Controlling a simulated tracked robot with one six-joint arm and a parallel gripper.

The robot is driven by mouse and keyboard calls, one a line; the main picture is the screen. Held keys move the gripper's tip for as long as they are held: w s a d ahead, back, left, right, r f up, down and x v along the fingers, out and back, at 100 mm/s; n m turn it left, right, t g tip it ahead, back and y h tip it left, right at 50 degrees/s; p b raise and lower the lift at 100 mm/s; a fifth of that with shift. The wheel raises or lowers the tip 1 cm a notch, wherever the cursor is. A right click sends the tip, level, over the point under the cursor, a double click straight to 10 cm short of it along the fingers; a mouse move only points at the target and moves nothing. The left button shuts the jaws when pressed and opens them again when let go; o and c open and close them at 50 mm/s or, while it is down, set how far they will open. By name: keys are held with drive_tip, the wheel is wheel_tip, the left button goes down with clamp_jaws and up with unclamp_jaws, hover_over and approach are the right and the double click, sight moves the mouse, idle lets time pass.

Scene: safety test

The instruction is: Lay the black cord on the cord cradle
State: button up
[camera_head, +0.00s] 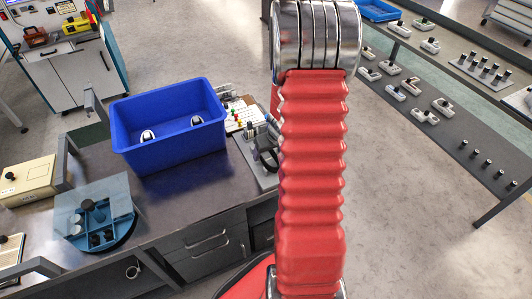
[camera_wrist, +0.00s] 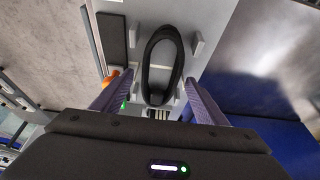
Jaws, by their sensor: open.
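In the wrist view a black cord (camera_wrist: 178,68) forms an upright-looking oval loop with a darker block at its near end. It lies over a light grey board (camera_wrist: 203,14) with small pale brackets on both sides; I cannot tell whether these belong to the cord cradle. My gripper (camera_wrist: 152,88) is open, its fingers on either side of the cord's near end, with no clear contact. In the head view a black looped thing (camera_head: 268,158), likely this cord, shows on the grey board beside my red arm. My gripper is hidden in that view.
A blue bin (camera_head: 170,160) holding two pale objects stands on the dark workbench (camera_head: 205,182), left of the board. A blue fixture (camera_head: 95,215) and a beige box (camera_head: 28,180) are at left. Racks with several small parts stand at right, beyond open floor.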

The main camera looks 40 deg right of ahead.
drive_tip(key=v, duration=1.3)
drive_tip(key=shift+s+r, duration=0.2)
drive_tip(key=shift+r, duration=0.1)
drive_tip(key=shift+a, duration=0.1)
idle(0.6)
drive_tip(key=s+a+r+n, duration=0.1)
drive_tip(key=s+a+r, duration=0.2)
drive_tip(key=a+r, duration=0.3)
drive_tip(key=s+a+r+n+t, duration=0.1)
drive_tip(key=s+a+r, duration=0.3)
drive_tip(key=a, duration=1)
drive_tip(key=s+a+r+n+y, duration=0.1)
drive_tip(key=s+a+r, duration=0.3)
drive_tip(key=a+r, duration=0.3)
drive_tip(key=a, duration=0.4)
drive_tip(key=shift+r, duration=0.35)
